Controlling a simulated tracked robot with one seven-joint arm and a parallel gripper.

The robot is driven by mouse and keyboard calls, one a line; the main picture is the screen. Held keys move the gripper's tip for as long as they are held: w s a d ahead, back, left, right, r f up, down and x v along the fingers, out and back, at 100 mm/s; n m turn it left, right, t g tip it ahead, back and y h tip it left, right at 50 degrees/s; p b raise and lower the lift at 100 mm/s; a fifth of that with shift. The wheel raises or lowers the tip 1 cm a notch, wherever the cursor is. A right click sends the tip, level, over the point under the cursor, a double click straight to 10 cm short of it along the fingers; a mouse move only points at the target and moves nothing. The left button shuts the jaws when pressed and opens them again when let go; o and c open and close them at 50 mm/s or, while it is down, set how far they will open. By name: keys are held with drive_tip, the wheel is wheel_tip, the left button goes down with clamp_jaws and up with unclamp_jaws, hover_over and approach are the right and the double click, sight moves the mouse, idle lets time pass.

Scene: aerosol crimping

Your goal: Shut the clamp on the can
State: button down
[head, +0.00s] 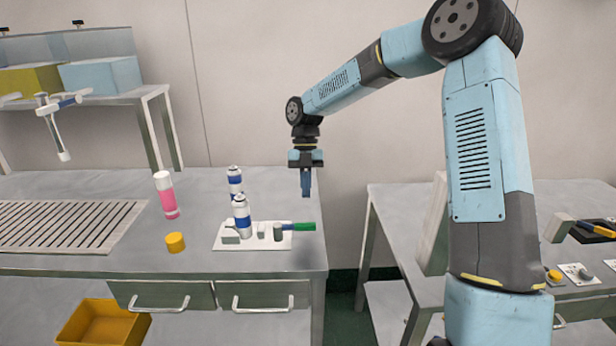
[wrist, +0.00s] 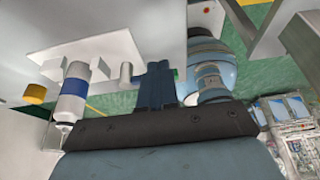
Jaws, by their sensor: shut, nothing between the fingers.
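A white can with a blue band (head: 242,222) stands upright on a white base plate (head: 222,246) on the left bench. The clamp (head: 278,232) is on the same plate, right of the can, and its green handle (head: 304,226) points right past the plate's edge. My gripper (head: 306,194) is shut and empty, above the handle's end in the head view. In the wrist view the shut fingers (wrist: 156,72) point toward the clamp side of the plate (wrist: 110,35), with the can (wrist: 72,92) to their left. The fingers hide part of the clamp there.
A second blue-and-white can (head: 235,180) stands behind the plate. A pink bottle (head: 166,196) and a yellow cap (head: 175,242) stand to the left, near a slatted rack (head: 68,222). A gap separates this bench from the right bench (head: 400,215).

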drive_tip(key=x, duration=0.4)
drive_tip(key=shift+s, duration=2)
